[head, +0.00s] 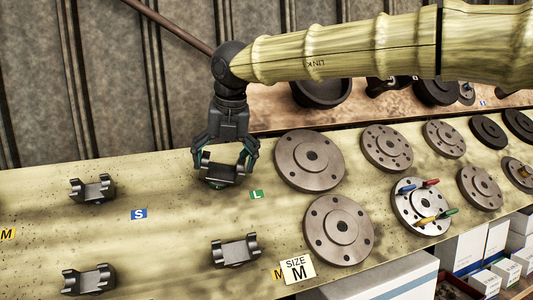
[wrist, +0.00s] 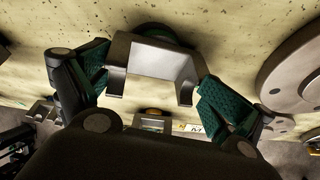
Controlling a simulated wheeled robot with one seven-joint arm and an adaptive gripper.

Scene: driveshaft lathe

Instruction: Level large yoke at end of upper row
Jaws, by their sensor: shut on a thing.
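The large yoke (head: 221,171) is a dark grey metal fork at the right end of the upper row, just above the green L label (head: 257,194). My gripper (head: 224,158) is over it and shut on it, with a finger pad on each side. In the wrist view the yoke (wrist: 152,62) shows between the two green pads of my gripper (wrist: 155,85). Its U-shaped face looks roughly level there. Its underside is mostly hidden, so I cannot tell whether it touches the shelf.
Other yokes stand at upper left (head: 92,189), lower left (head: 89,280) and lower middle (head: 235,250). Round flanges (head: 309,160) fill the shelf close on the right, one with coloured pegs (head: 421,206). A corrugated wall (head: 120,80) rises behind. The shelf is clear around the blue S label (head: 139,214).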

